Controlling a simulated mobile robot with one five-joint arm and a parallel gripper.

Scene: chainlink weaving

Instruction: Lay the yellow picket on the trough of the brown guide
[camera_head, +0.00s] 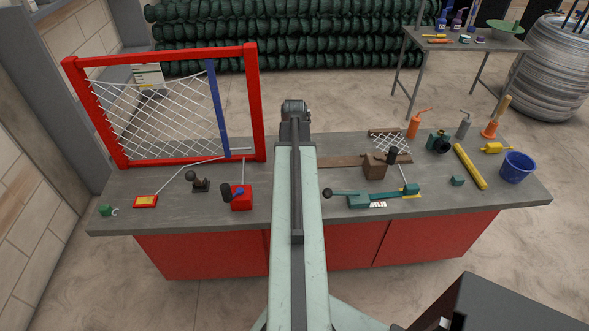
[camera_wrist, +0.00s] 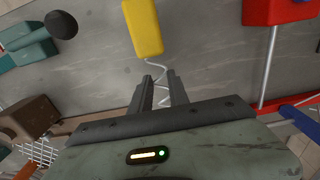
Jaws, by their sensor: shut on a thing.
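The yellow picket is a yellow block (camera_wrist: 142,28) with a pale zigzag wire running down from it, in the wrist view. My gripper (camera_wrist: 158,80) is shut on the wire, just below the block. How far the picket is from the bench is hard to judge. The brown guide (camera_head: 375,165) is a brown block on the bench, right of my arm, by a long flat brown strip (camera_head: 342,161). It also shows at left in the wrist view (camera_wrist: 28,118); its trough is not clear. My arm hides the gripper and picket in the head view.
A red frame (camera_head: 255,105) with white mesh and a blue bar stands at left. A teal lever tool (camera_head: 360,201) lies in front of the guide. A red block (camera_head: 241,198) with a rod sits left of my arm.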

